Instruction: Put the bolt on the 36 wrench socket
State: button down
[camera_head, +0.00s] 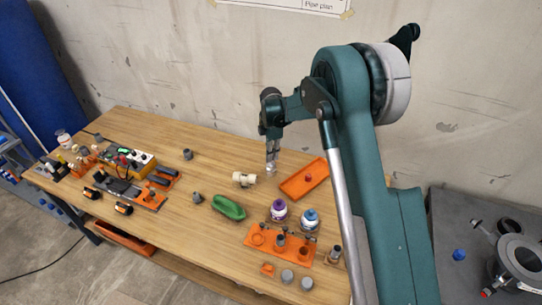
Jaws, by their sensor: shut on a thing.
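My gripper (270,160) hangs over the back middle of the wooden table, pointing down, left of an orange tray. It is shut on a small greyish thing at its fingertips, probably the bolt, but it is too small to be sure. An orange socket holder (262,251) lies at the front right of the table with dark and metallic sockets standing in it. Another metallic socket (334,255) stands at its right end. I cannot read any size mark, so I cannot tell which is the 36 socket. The gripper is well behind and above the holder.
The orange tray (304,180), a cream pipe fitting (244,179), a green object (228,207), a purple-labelled jar (279,210) and a blue-labelled jar (309,219) stand nearby. Grey caps (287,276) lie in front. Tools and a yellow device (134,160) fill the left side.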

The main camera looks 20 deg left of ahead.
jog(key=shift+f, duration=0.2)
jog(key=c, duration=2.6)
grip_release()
jog(key=shift+o, duration=0.2)
jog(key=shift+r, duration=0.1)
notch_tip(320, 180, up, 12)
jog(key=shift+d+r, duration=0.1)
jog(key=shift+r, duration=0.05)
